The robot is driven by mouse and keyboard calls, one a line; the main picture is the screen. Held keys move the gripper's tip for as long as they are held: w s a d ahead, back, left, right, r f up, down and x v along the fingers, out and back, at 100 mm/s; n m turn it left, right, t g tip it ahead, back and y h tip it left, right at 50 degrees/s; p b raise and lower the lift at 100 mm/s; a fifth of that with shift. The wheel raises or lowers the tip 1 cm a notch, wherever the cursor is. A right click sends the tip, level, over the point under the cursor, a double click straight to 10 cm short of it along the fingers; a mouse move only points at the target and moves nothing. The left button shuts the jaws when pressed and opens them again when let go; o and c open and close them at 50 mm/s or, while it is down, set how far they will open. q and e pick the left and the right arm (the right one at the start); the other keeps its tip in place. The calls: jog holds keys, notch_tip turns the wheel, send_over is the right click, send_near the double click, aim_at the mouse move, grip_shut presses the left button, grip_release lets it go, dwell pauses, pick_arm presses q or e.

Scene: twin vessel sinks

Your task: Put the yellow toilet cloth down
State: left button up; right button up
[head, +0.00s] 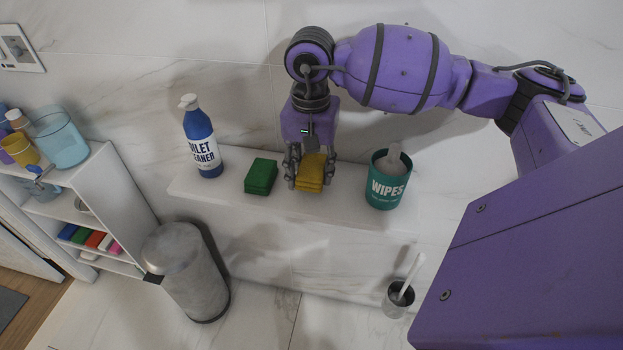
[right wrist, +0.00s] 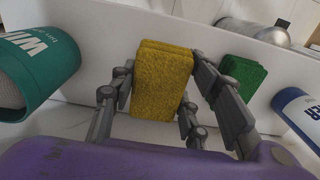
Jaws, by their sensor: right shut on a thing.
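The yellow toilet cloth (head: 310,172) is a folded, thick block between the fingers of my right gripper (head: 308,178), over the white ledge (head: 225,186). In the right wrist view the yellow cloth (right wrist: 160,82) fills the space between the two fingers of the right gripper (right wrist: 160,95), which is shut on it. The cloth is at or just above the ledge surface; I cannot tell whether it touches. My left gripper is not in either view.
A green cloth (head: 261,176) lies left of the yellow one. A blue toilet cleaner bottle (head: 202,140) stands farther left, and a green wipes canister (head: 388,182) stands to the right. Below are a metal bin (head: 186,270) and a toilet brush holder (head: 397,299). A white shelf (head: 112,190) stands left.

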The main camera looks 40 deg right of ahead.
jog(key=f, duration=0.3)
jog(key=shift+w+d+f, duration=0.2)
jog(key=shift+w+f, duration=0.05)
jog(key=shift+f, duration=0.15)
jog(key=shift+s+f+b, duration=0.1)
jog(key=shift+f+b, duration=0.2)
jog(key=shift+f, duration=0.05)
jog(key=shift+s+a+f, duration=0.1)
jog(key=shift+s+f, duration=0.1)
jog(key=shift+f, duration=0.1)
jog(key=o, duration=0.8)
jog(key=shift+o, duration=1.4)
jog(key=shift+f, duration=0.1)
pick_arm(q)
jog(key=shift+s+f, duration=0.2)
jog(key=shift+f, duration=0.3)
pick_arm(e)
jog(key=shift+o, duration=0.2)
jog(key=shift+w+f, duration=0.1)
jog(key=shift+w, duration=0.05)
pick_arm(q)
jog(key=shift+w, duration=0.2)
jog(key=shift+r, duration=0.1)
